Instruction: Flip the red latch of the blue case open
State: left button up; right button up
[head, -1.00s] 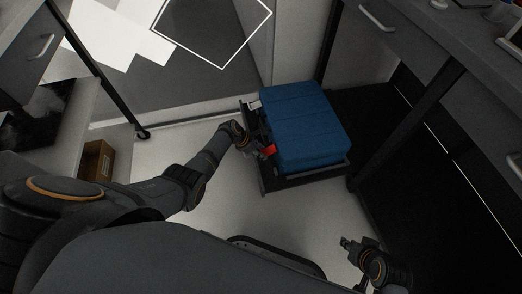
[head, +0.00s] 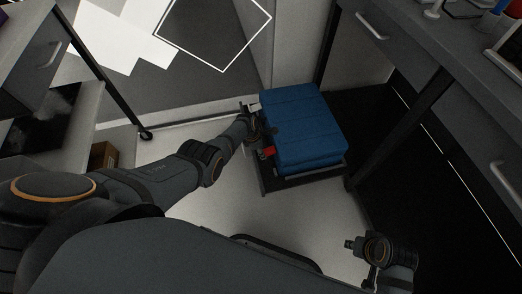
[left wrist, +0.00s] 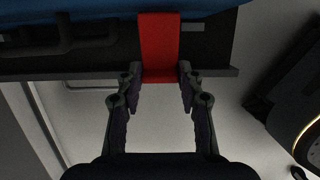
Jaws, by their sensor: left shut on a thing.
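The blue case (head: 305,125) lies on a dark low platform (head: 285,184) on the floor. Its red latch (head: 268,152) shows on the left side of the case in the head view. In the left wrist view the red latch (left wrist: 159,45) runs down from the blue case (left wrist: 75,10). My left gripper (left wrist: 159,78) has one finger on each side of the latch's lower end and is shut on it. In the head view my left gripper (head: 262,134) is at the case's left side, its fingertips hard to make out. My right gripper (head: 351,243) is away from the case at lower right, its fingers too small to judge.
A grey workbench with drawers (head: 420,75) stands to the right, its dark leg (head: 395,135) close to the case. A bench and a cardboard box (head: 103,155) are at the left. The pale floor (head: 190,205) in front of the platform is mostly clear.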

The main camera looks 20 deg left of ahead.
dwell(0.4)
pick_arm(q)
jog(key=o, duration=1.2)
jog(key=shift+c, duration=0.2)
jog(key=shift+r, duration=0.1)
jog(key=shift+a+r, duration=0.2)
jog(key=shift+r, duration=0.35)
jog(key=v, duration=1)
jog(key=shift+s+r, duration=0.15)
jog(key=shift+r, duration=0.15)
